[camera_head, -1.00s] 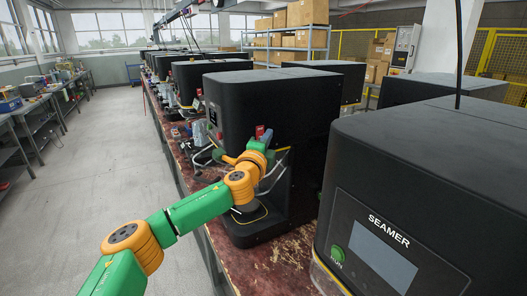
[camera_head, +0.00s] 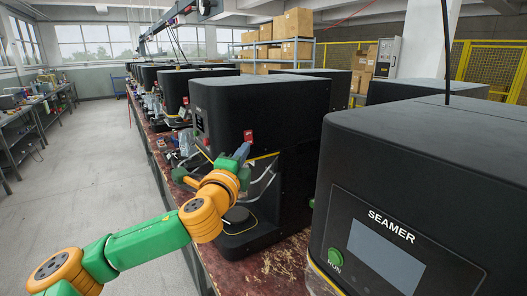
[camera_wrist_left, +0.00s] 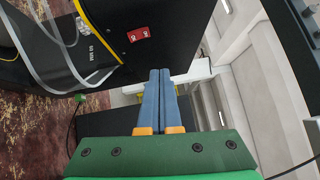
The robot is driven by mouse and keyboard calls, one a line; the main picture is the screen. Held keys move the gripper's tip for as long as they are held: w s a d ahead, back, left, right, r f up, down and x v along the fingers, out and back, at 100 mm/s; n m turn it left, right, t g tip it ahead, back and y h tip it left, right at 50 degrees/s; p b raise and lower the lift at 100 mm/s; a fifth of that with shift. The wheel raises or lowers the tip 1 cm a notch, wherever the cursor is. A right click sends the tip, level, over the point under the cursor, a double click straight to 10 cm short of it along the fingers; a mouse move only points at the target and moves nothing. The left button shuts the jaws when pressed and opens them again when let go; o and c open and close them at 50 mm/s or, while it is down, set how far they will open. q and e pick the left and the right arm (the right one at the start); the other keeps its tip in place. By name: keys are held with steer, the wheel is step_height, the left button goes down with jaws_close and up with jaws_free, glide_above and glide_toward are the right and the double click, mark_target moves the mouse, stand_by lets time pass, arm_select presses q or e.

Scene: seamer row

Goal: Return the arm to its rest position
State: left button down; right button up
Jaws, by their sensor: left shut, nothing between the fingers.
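My left arm comes in from the left in the head view. My left gripper (camera_head: 241,152) is in front of the second black seamer (camera_head: 262,105), by its red switch (camera_head: 248,136). The left wrist view shows its two blue fingers (camera_wrist_left: 160,98) pressed together with nothing between them. The red switch also shows there (camera_wrist_left: 139,34), just beyond and left of the fingertips. I cannot tell whether the fingertips touch the machine. My right gripper is not in view.
The nearest seamer (camera_head: 420,170), with a green RUN button (camera_head: 335,258) and a screen (camera_head: 385,252), stands at the right. More seamers line the worn red bench (camera_head: 270,268). A side bench (camera_head: 35,125) is at far left. The grey floor (camera_head: 90,180) between is clear.

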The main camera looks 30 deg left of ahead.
arm_select(q)
steer(key=s+d+f+n+g+h, duration=0.25)
steer(key=d+f, duration=0.25)
steer(key=f, duration=0.4)
steer(key=s+d+f+n+g+h, duration=0.1)
steer(key=s+d+f+g, duration=0.2)
steer(key=f, duration=0.5)
steer(key=s+d+f+n+g+h, duration=0.1)
steer(key=s+d+f+n+g, duration=0.15)
steer(key=d+f, duration=0.5)
steer(key=s+a+f+n+g, duration=0.1)
steer(key=s+f+n+g, duration=0.3)
steer(key=s+f, duration=0.55)
steer(key=s+a+f+n+g, duration=0.25)
steer(key=s+f+n, duration=0.3)
steer(key=s, duration=0.75)
step_height(320, 180, down, 16)
steer(key=s+m+g, duration=0.1)
steer(key=m+g, duration=0.1)
steer(key=s+a+f, duration=0.1)
steer(key=s+f, duration=1)
steer(key=s, duration=0.1)
steer(key=shift+s+f+g, duration=0.15)
steer(key=shift+s+g, duration=0.25)
steer(key=shift+g, duration=0.05)
steer(key=shift+a, duration=0.15)
